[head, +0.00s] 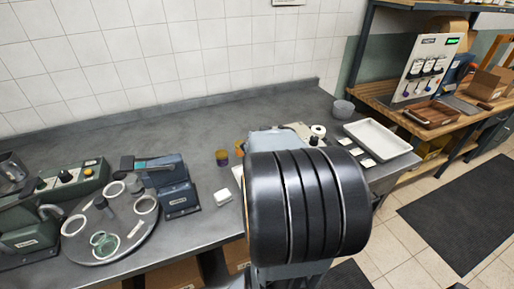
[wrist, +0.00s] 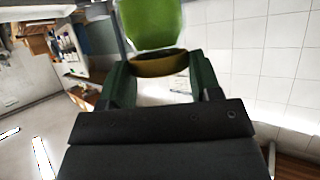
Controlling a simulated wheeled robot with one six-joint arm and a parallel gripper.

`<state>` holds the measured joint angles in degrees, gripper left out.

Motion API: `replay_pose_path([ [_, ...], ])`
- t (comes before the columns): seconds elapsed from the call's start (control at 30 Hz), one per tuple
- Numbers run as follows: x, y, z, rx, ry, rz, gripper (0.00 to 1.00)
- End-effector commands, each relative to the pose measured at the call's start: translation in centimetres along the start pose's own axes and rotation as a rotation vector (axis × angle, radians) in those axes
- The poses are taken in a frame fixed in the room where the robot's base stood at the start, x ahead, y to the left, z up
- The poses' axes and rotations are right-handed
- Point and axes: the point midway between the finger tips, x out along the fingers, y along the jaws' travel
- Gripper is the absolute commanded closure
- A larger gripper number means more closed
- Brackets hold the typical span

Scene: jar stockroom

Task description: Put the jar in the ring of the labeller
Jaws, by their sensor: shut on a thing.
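In the wrist view my gripper (wrist: 160,65) has its two dark green fingers closed on a jar (wrist: 150,24). The jar looks bright green, with a brownish-gold band at the end between the fingers. In the head view my large black arm link hides the gripper and the held jar. A machine with a white roll (head: 318,131), possibly the labeller, stands partly behind my arm; I cannot see a ring on it. At the left, a round turntable (head: 122,248) carries several pale rings (head: 145,204), one around a greenish glass jar (head: 103,240).
A blue machine (head: 172,184) and a green machine (head: 78,180) flank the turntable. A small amber-topped jar (head: 222,158) stands mid-bench, with a white block (head: 223,197) nearer. A white tray (head: 377,140) and stacked clear cups (head: 343,109) are at right. The back bench strip is clear.

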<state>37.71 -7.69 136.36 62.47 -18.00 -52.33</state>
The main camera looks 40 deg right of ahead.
Motion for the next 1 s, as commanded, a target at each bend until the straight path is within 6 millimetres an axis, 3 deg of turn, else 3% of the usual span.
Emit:
replay_pose_path([
  [0.17,1.1,1.5,-0.5,0.018,0.003,0.029,0.71],
  [0.5,9.5,-1.1,-1.0,0.017,0.002,0.028,0.71],
  [0.7,13.2,-1.9,0.6,0.017,0.004,0.029,0.71],
  [1.0,15.2,-2.3,1.2,0.018,0.005,0.029,0.71],
])
